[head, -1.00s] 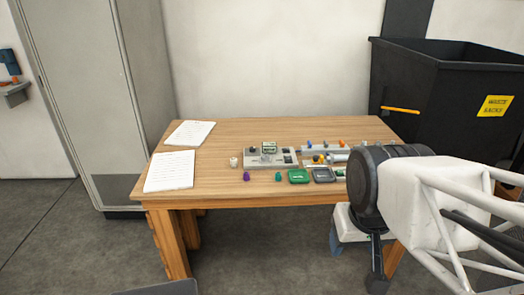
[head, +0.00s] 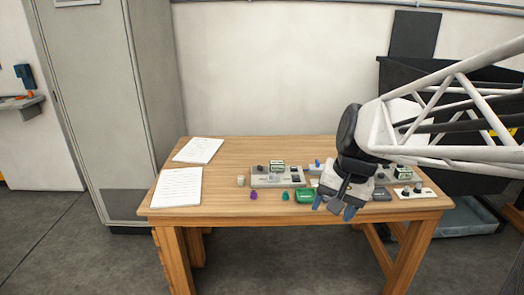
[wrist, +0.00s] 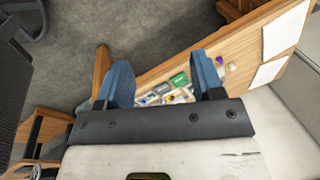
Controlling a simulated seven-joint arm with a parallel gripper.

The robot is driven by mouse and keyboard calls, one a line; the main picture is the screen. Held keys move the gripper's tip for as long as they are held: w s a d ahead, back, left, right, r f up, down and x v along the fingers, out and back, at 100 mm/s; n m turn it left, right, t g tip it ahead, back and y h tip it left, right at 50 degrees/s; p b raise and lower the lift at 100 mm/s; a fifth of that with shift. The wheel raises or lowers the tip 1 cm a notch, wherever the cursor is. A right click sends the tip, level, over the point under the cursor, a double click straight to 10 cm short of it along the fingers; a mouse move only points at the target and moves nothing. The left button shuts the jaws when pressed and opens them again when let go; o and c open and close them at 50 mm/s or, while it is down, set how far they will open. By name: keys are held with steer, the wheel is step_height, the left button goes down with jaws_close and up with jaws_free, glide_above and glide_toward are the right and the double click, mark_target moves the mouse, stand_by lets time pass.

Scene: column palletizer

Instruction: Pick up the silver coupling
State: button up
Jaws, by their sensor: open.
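My gripper (head: 333,206) hangs over the front right part of the table in the head view, with its two blue fingers pointing down and spread apart. In the wrist view my gripper (wrist: 160,78) is open, with nothing between its fingers. Small parts on the table show in the gap, at a distance. I cannot tell for certain which part is the silver coupling. A grey fixture board (head: 259,183) to the left of my gripper carries small grey and dark parts. My gripper hides some of the table behind it.
A green tray (head: 305,196), a purple part (head: 253,196), a teal part (head: 285,196) and a pale cylinder (head: 240,181) lie near the board. A light plate (head: 419,192) with dark knobs is at the right. Two paper sheets (head: 176,188) lie left. The wooden table (head: 220,205) has bare room between.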

steer(key=w+a+f+m+y, duration=0.1)
steer(key=w+f+m+y, duration=0.15)
steer(key=w, duration=0.85)
steer(key=w+a+f+m+g+y, duration=0.1)
steer(key=w+f+m, duration=0.15)
steer(key=w, duration=0.85)
steer(key=w+a+f+m+y, duration=0.1)
steer(key=w+m+y, duration=0.15)
steer(key=w, duration=0.85)
steer(key=m+t+y, duration=0.2)
steer(key=m+y, duration=0.3)
steer(key=m, duration=0.4)
glide_toward(274, 173)
steer(key=shift+w+a+f, duration=0.2)
steer(key=shift+a, duration=0.2)
steer(key=shift+x, duration=1.3)
steer(key=shift+x, duration=2.55)
